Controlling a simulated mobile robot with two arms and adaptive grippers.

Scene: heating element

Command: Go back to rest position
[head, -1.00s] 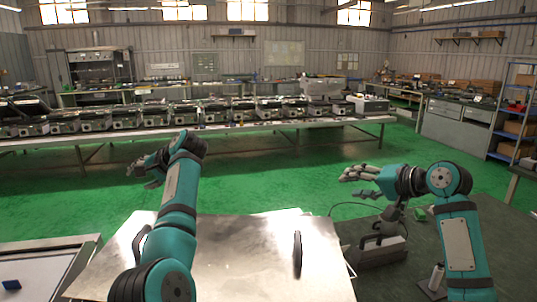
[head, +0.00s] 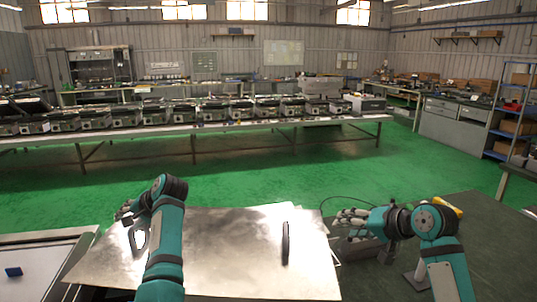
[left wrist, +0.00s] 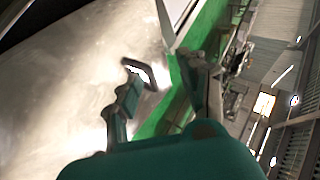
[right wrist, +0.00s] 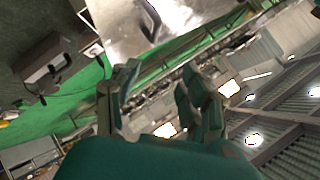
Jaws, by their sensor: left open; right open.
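My left gripper (head: 126,210) is open and empty. It hangs over the far left corner of a shiny metal panel (head: 225,252), its fingers partly hidden by my forearm. In the left wrist view its fingers (left wrist: 162,88) stand apart, with a panel handle beyond them. My right gripper (head: 352,217) is open and empty, to the right of the panel. In the right wrist view its fingers (right wrist: 152,92) stand apart with nothing between them. A dark upright handle (head: 286,243) is on the panel's right side, and another handle (head: 139,238) is on its left.
A dark box with a handle (right wrist: 47,66) stands below and beside my right gripper, partly hidden in the head view. A pale tray-like surface (head: 40,265) lies at left. A long bench (head: 190,130) with several devices stands across the clear green floor (head: 300,170).

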